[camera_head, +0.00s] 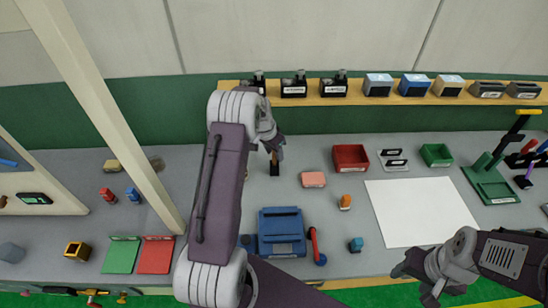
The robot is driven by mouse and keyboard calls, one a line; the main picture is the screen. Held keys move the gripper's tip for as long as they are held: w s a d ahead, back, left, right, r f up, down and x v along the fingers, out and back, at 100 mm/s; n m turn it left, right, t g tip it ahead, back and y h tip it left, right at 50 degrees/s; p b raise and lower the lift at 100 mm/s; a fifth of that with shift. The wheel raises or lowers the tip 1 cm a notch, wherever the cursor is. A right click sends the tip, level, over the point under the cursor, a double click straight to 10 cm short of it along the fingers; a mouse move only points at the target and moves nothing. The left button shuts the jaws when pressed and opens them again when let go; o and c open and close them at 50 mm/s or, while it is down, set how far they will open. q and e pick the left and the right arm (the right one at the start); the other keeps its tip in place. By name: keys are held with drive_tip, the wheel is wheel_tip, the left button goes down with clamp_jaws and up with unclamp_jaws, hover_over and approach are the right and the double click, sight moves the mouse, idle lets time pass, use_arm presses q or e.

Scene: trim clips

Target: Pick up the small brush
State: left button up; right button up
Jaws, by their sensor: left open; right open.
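A small upright item with a brownish top and a dark lower part (275,169) stands on the grey bench, left of the red bin. It may be the small brush, but it is too small and partly covered to be sure. My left gripper (275,150) is right at the top of this item, reaching over from the raised arm. It is open; whether its fingers touch the item cannot be told. My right gripper (412,279) is open and empty at the bench's front edge, lower right.
A blue box (281,225), pink block (313,179), red bin (350,156), green bin (436,154) and white sheet (420,215) lie on the bench. A wooden shelf (350,99) with several boxes runs along the back. A pale post (110,115) stands left of my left arm.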

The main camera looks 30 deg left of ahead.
use_arm(q)
drive_tip(key=shift+f, duration=0.55)
drive_tip(key=shift+w+d+f, duration=0.1)
drive_tip(key=shift+w+f, duration=0.1)
drive_tip(key=shift+f, duration=0.15)
drive_tip(key=shift+w+d+f, duration=0.1)
drive_tip(key=shift+w+f, duration=0.1)
drive_tip(key=shift+w, duration=0.1)
drive_tip(key=c, duration=0.8)
drive_tip(key=shift+s+r, duration=0.1)
drive_tip(key=shift+s, duration=0.1)
clamp_jaws()
use_arm(e)
drive_tip(key=shift+d+r, duration=0.1)
drive_tip(key=shift+r, duration=0.2)
use_arm(q)
drive_tip(key=shift+w, duration=0.1)
use_arm(e)
drive_tip(key=shift+w, duration=0.1)
